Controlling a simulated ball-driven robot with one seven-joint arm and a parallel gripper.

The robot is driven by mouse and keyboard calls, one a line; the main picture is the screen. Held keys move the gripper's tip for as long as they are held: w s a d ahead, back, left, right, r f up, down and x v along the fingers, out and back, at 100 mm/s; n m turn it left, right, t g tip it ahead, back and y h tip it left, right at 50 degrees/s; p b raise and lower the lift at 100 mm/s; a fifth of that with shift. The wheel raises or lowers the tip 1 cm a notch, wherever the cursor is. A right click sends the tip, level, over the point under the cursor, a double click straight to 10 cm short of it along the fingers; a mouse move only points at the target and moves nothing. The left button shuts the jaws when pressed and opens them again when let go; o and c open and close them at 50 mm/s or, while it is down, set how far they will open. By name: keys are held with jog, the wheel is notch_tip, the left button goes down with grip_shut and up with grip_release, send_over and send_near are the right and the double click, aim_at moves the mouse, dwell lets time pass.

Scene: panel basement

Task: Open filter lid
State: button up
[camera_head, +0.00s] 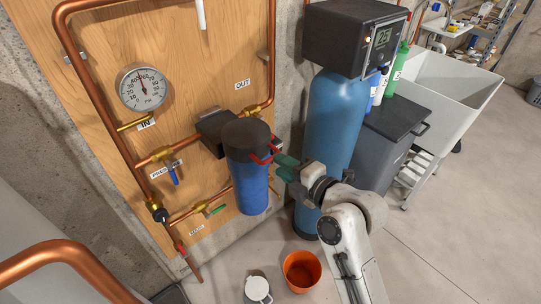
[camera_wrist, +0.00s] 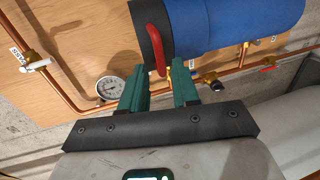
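The filter (camera_head: 250,185) hangs on the wooden wall panel, with a blue body and a black lid (camera_head: 245,135) on top. A red handle (camera_head: 262,157) sits at the lid's front. In the wrist view the filter's blue body (camera_wrist: 225,25) lies sideways and the red handle (camera_wrist: 153,42) points down towards my fingers. My gripper (camera_head: 277,166) is just right of the handle. Its two green fingers (camera_wrist: 160,75) are apart, and the handle's end appears between their tips. I see no contact, and cannot tell how deep the handle sits.
Copper pipes (camera_head: 100,105) and a pressure gauge (camera_head: 143,88) surround the filter on the panel. A blue tank (camera_head: 335,115) with a black control head stands close on the right. An orange bucket (camera_head: 302,271) and a white jug (camera_head: 257,290) stand on the floor below.

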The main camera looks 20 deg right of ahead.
aim_at(270, 159)
jog(key=shift+p+x, duration=0.45)
jog(key=shift+x, duration=2.3)
grip_shut()
